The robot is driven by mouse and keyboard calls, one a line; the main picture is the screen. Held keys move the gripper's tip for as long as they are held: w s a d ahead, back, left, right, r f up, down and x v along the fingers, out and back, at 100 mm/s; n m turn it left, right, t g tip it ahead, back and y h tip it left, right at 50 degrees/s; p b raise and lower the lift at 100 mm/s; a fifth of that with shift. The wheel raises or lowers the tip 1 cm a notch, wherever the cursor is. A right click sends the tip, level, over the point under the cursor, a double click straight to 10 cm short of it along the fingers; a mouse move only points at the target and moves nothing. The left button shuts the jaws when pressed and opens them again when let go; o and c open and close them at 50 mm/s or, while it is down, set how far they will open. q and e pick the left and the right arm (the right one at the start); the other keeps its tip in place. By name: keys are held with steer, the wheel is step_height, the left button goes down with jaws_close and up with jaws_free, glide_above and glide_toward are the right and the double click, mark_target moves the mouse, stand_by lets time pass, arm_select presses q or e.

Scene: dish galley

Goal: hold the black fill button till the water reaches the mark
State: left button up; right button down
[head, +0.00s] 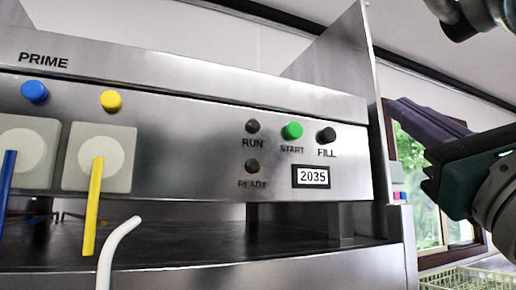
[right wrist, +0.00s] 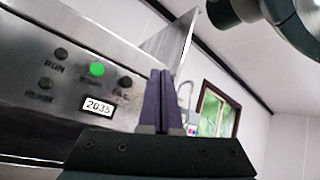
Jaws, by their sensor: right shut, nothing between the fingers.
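The black fill button (head: 326,134) is a round knob on the steel front panel (head: 220,135), above the label FILL and right of the green start button (head: 292,131). It also shows, blurred, in the right wrist view (right wrist: 125,87), just left of my fingers. My right gripper (head: 398,106) is shut and empty, with dark purple fingers. In the head view it is to the right of the button, apart from it. In the right wrist view the closed fingertips (right wrist: 165,74) point up past the panel's right end. No water or fill mark can be seen. My left gripper is not in view.
The dark run (head: 252,127) and ready (head: 252,166) lamps and a 2035 label (head: 313,176) share the panel. Blue (head: 35,92) and yellow (head: 111,100) knobs sit at left. A white curved tube (head: 115,240) stands in front. A steel side plate (head: 335,65) rises behind the panel; a green rack (head: 468,278) is lower right.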

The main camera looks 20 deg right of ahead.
steer(key=shift+w+a+b, duration=0.2)
steer(key=shift+w, duration=1.95)
steer(key=shift+w+a+b, duration=0.15)
steer(key=shift+w, duration=2)
steer(key=shift+w, duration=0.1)
steer(key=shift+w, duration=0.35)
steer(key=shift+w, duration=0.45)
stand_by(0.4)
steer(key=shift+s, duration=0.9)
steer(key=shift+s+d+p, duration=0.2)
steer(key=shift+s+p, duration=0.25)
steer(key=shift+s, duration=2.05)
